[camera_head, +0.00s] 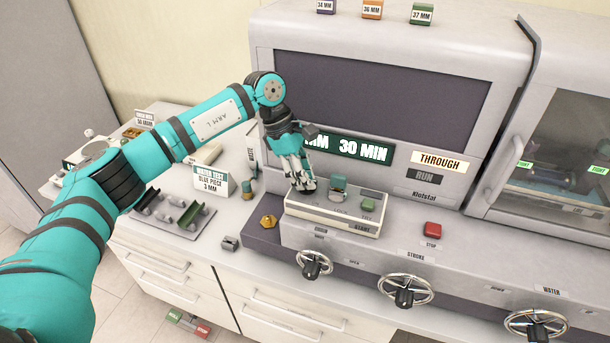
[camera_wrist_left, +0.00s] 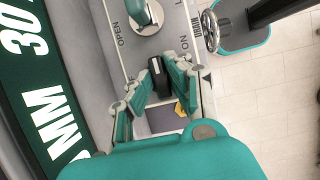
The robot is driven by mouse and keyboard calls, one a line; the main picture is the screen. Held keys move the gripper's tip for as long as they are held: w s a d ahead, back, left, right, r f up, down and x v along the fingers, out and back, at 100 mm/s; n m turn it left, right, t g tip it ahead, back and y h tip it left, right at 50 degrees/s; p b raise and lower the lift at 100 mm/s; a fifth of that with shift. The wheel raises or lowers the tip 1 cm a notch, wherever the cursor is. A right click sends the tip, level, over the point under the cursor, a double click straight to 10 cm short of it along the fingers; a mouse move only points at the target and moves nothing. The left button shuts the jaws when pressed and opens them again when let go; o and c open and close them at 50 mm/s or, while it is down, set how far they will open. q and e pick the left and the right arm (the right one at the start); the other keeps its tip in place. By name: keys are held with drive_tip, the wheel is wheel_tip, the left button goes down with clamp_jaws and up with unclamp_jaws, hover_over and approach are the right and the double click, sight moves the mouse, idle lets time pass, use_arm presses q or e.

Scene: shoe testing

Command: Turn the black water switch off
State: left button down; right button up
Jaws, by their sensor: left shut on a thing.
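The black water switch (camera_wrist_left: 157,76) sits on top of a light control box (camera_head: 330,215) at the front of the test machine. My left gripper (camera_head: 304,184) reaches down to it from above at the left end of the box. In the left wrist view the gripper's fingers (camera_wrist_left: 158,88) are on either side of the black switch, shut on it. In the head view the fingers mostly hide the switch. An ON label shows beside it in the wrist view. My right gripper is not in view.
A teal-topped knob (camera_head: 338,187) and a green button (camera_head: 367,204) stand to the right on the box. A yellow hex piece (camera_head: 268,222) and a small sign (camera_head: 211,182) are left.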

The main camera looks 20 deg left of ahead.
use_arm(q)
drive_tip(key=shift+f+n+t+b, duration=0.15)
drive_tip(key=shift+n+t+b, duration=0.15)
drive_tip(key=shift+n+b, duration=0.4)
drive_tip(key=n+t+b, duration=0.1)
drive_tip(key=n+b, duration=0.2)
drive_tip(key=b, duration=0.1)
drive_tip(key=n+t+y+b, duration=0.1)
drive_tip(key=n+b, duration=0.3)
drive_tip(key=n+t+y+b, duration=0.1)
drive_tip(key=n+b, duration=0.3)
drive_tip(key=shift+s+d+t+b, duration=0.1)
drive_tip(key=shift+s+t+b, duration=0.05)
drive_tip(key=shift+t+b, duration=0.2)
drive_tip(key=n+y+b, duration=0.1)
drive_tip(key=n+b, duration=0.1)
drive_tip(key=n, duration=0.1)
drive_tip(key=shift+d+b, duration=0.1)
drive_tip(key=shift+b, duration=0.3)
drive_tip(key=shift+n+t+y+b, duration=0.25)
drive_tip(key=shift+n+y+b, duration=0.35)
drive_tip(key=shift+n, duration=0.5)
drive_tip(key=shift+r, duration=0.2)
drive_tip(key=shift+n, duration=0.3)
drive_tip(key=c, duration=1.3)
unclamp_jaws()
